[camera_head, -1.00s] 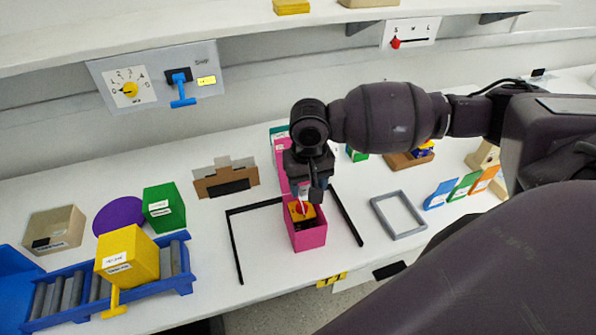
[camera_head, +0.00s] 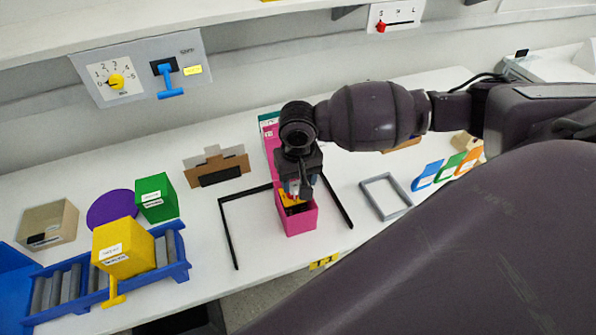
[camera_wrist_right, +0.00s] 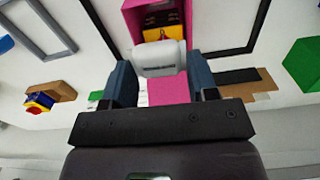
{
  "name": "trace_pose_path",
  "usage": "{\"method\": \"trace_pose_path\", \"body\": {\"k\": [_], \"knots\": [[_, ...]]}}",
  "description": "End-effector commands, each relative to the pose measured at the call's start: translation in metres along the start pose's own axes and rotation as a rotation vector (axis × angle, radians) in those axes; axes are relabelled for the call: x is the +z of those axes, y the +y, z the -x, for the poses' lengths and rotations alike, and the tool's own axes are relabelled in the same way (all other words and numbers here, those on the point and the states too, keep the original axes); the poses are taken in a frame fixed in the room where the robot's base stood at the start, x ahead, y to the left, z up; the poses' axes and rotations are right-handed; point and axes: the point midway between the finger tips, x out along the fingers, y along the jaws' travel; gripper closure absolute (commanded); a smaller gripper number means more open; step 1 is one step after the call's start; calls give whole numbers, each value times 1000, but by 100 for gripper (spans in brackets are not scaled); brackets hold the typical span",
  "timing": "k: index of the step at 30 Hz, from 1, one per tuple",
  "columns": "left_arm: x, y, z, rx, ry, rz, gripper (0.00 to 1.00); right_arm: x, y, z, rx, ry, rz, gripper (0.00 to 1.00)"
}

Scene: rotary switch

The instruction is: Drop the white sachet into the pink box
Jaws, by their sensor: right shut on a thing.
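The pink box (camera_head: 299,225) stands open-topped on the table, inside a black outline. My right gripper (camera_head: 297,190) is just above its opening and points down. In the right wrist view, its two blue-grey fingers (camera_wrist_right: 161,84) are shut on the white sachet (camera_wrist_right: 160,57), which has a dark line of print. A yellow thing (camera_wrist_right: 163,33) and dark things lie inside the box. In the head view the sachet is mostly hidden by the gripper. My left gripper is not in view.
A grey frame (camera_head: 385,195) lies right of the box. A brown stand (camera_head: 217,170) and a green box (camera_head: 156,198) are to the left. A yellow box (camera_head: 124,250) sits on a blue roller rack. A panel with a rotary dial (camera_head: 116,81) hangs behind.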

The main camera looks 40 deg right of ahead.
Motion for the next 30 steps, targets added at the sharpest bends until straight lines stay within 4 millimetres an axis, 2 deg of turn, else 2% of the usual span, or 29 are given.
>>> {"method": "trace_pose_path", "body": {"k": [12,28,29,30], "knots": [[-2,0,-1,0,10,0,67,0,0,-32,0,-1,0,68],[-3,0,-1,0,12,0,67,0,0,-39,0,0,0,68],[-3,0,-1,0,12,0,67,0,0,-39,0,0,0,45],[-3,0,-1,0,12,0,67,0,0,-39,0,0,0,39]]}}
